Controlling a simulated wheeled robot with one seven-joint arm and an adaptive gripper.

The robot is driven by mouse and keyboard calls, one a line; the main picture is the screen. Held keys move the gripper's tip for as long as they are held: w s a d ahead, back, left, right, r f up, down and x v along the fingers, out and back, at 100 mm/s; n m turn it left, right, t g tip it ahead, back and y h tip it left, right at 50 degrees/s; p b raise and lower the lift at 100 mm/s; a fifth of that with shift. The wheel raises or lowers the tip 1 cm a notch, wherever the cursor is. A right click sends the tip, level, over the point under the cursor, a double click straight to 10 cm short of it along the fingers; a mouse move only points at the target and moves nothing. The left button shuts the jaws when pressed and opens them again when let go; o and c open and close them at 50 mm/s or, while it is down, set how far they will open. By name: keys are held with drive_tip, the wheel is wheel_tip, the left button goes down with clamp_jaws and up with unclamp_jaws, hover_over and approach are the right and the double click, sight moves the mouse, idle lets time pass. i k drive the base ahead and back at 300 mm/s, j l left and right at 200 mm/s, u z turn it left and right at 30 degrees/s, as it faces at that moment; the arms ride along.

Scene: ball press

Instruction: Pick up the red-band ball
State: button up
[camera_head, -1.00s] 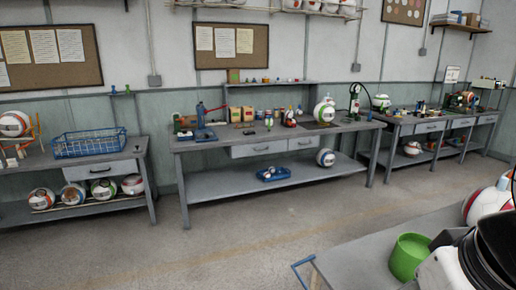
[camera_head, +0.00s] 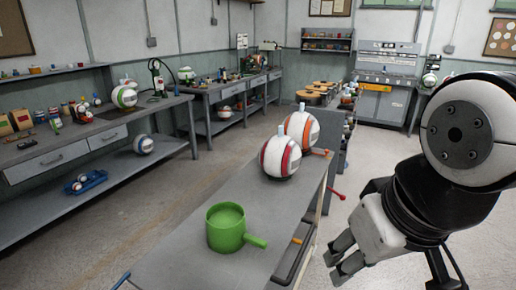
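The red-band ball (camera_head: 280,157) is white with a red band and a pale blue plug on top. It sits on the grey top of the cart (camera_head: 175,264), towards its far end. An orange-band ball (camera_head: 301,126) stands just behind it and is partly hidden by it. My gripper (camera_head: 331,268) hangs at the lower right, off the right side of the cart. It is well apart from the red-band ball. Its two fingers show a gap and nothing between them, so it is open and empty.
A green pot (camera_head: 226,228) with a handle to the right stands on the cart, nearer than the balls. A red lever (camera_head: 337,193) sticks out at the cart's right side. A workbench (camera_head: 97,125) runs along the left. Floor between is clear.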

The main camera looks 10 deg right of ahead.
sight(280, 156)
drive_tip(key=z, duration=0.2)
drive_tip(key=i+l+z, duration=0.25)
drive_tip(key=i, duration=0.6)
drive_tip(key=i+l+z, duration=0.1)
drive_tip(key=i+z, duration=0.15)
drive_tip(key=i, duration=0.55)
